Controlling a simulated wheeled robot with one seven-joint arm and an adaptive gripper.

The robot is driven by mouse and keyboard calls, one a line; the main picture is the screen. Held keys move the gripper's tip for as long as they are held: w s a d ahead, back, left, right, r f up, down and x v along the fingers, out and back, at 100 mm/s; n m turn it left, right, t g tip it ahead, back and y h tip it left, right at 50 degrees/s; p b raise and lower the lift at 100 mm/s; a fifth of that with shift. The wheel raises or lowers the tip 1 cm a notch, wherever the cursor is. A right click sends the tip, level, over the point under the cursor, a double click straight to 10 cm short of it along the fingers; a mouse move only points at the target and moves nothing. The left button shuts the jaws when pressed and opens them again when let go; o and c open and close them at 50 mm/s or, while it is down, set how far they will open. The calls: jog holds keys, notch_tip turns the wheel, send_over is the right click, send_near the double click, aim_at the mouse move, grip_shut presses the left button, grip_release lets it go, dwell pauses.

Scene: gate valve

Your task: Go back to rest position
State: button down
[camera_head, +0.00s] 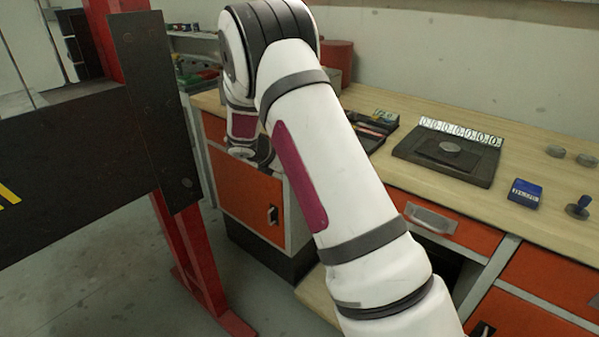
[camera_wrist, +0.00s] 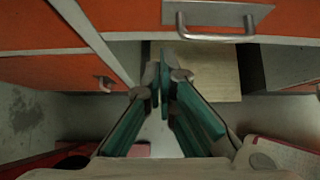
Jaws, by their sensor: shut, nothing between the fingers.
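My gripper (camera_wrist: 160,85) shows in the wrist view with its green fingers together at the tips. It is shut and holds nothing. It points toward the front of the orange workbench drawers. In the head view my white arm crosses the middle of the picture. It bends at the top and comes down on the far side in front of the workbench, and my gripper cannot be made out there. No gate valve can be made out in either view.
The wooden workbench (camera_head: 545,213) with orange drawers (camera_head: 443,216) runs along the right. A black tray (camera_head: 447,152), a blue box (camera_head: 525,193) and a stamp (camera_head: 578,207) lie on it. A red post (camera_head: 190,250) with a dark panel (camera_head: 75,165) stands at left. Bare floor lies between.

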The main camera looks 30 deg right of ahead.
jog(key=s+a+r+m+y+p, duration=0.2)
jog(key=s+a+r+m, duration=0.3)
jog(key=s+r, duration=0.55)
jog(key=s+a+r+m+y+p, duration=0.1)
jog(key=s+a+r+m, duration=0.45)
jog(key=s+r, duration=0.45)
jog(key=s+a+r+m+y+p, duration=0.1)
jog(key=s+a+r+m+y, duration=0.1)
jog(key=s, duration=0.6)
jog(key=s+a+r+m+t+y+p, duration=0.1)
jog(key=s+a+r+m, duration=0.1)
jog(key=s+a+m, duration=0.3)
jog(key=s+a+r+m+y+p, duration=0.1)
jog(key=s+a+m, duration=0.3)
jog(key=s, duration=0.6)
jog(key=shift+s+r+y, duration=0.35)
jog(key=shift+r+y, duration=0.45)
jog(key=shift+d, duration=0.1)
